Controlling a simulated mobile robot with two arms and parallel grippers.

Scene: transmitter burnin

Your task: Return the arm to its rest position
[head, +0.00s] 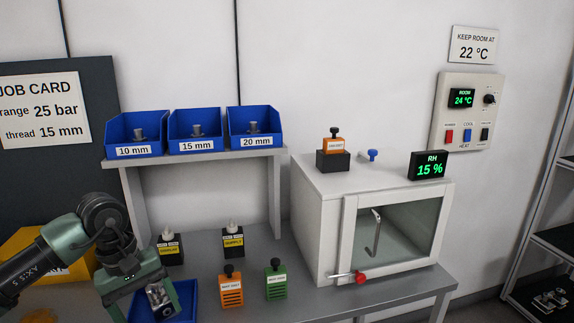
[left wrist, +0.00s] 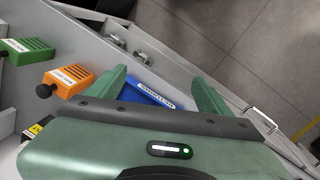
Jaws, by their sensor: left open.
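My left arm comes in from the left in the head view. Its green gripper (head: 150,300) points down over the blue tray (head: 190,312) at the front left of the bench. A small metallic part (head: 160,299) shows by the fingers in that view; I cannot tell how far it is from them. In the left wrist view the gripper's two green fingers (left wrist: 160,92) are spread apart, with nothing visible held between them. The labelled edge of the blue tray (left wrist: 146,90) shows beyond them. My right gripper is in neither view.
Orange (head: 231,290) and green (head: 276,282) blocks stand right of the tray, with two dark bottles (head: 233,243) behind. A shelf carries blue bins (head: 197,132). A white chamber (head: 320,220) with a glass door stands at right. A yellow bin (head: 35,250) is partly behind my arm.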

